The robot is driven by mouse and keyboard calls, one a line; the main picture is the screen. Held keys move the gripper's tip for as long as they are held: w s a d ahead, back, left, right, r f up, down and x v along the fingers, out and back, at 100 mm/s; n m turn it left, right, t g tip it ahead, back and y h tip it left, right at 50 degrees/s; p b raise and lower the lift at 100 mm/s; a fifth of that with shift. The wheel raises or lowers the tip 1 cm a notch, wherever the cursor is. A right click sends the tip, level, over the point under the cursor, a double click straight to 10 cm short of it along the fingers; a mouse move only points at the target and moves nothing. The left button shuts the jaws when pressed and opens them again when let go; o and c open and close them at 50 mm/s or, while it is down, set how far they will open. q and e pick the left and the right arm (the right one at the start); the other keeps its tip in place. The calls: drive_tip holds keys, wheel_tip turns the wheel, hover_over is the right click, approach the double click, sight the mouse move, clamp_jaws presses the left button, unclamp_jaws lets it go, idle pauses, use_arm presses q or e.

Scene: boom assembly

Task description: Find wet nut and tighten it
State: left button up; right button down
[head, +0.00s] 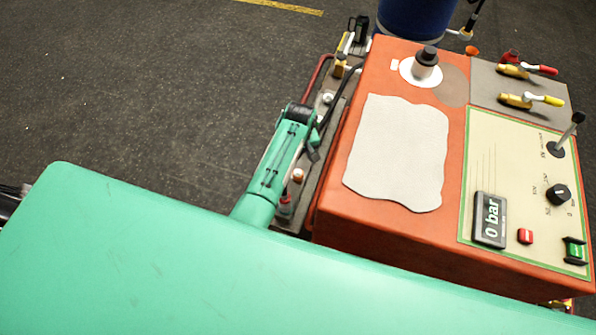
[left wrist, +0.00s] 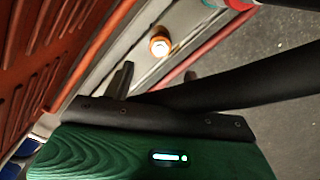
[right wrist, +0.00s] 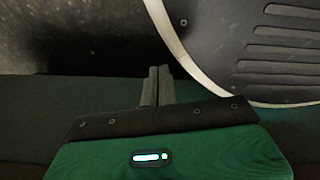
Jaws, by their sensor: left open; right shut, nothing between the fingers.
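An orange-brown round fitting with a bright pale centre (left wrist: 159,44) sits on a grey metal rail in the left wrist view. I cannot tell whether it is a nut or whether it is wet. My left gripper (left wrist: 156,84) is open and empty, its fingers pointing towards that rail, short of the fitting. In the head view the left gripper (head: 312,147) is small and dark, beside the orange box. Pale-topped fittings (head: 297,175) stand along the rail there. My right gripper (right wrist: 156,86) is shut and empty in the right wrist view, away from the fittings.
A black hose (left wrist: 220,90) crosses beside the left gripper. A blue drum (head: 415,18) stands behind. Dark floor (head: 150,110) at the left is clear.

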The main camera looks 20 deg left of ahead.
sight(298, 173)
use_arm(q)
wheel_tip(298, 173, down, 9)
drive_tip(key=shift+a+f+b, duration=0.1)
drive_tip(key=shift+f+b, duration=0.05)
drive_tip(key=shift+b, duration=0.55)
drive_tip(key=shift+f, duration=0.4)
use_arm(e)
drive_tip(key=w+r, duration=0.1)
drive_tip(key=w+a+r, duration=0.1)
drive_tip(key=w+r, duration=0.1)
drive_tip(key=w, duration=0.1)
drive_tip(key=shift+a, duration=0.25)
use_arm(q)
drive_tip(key=c, duration=1)
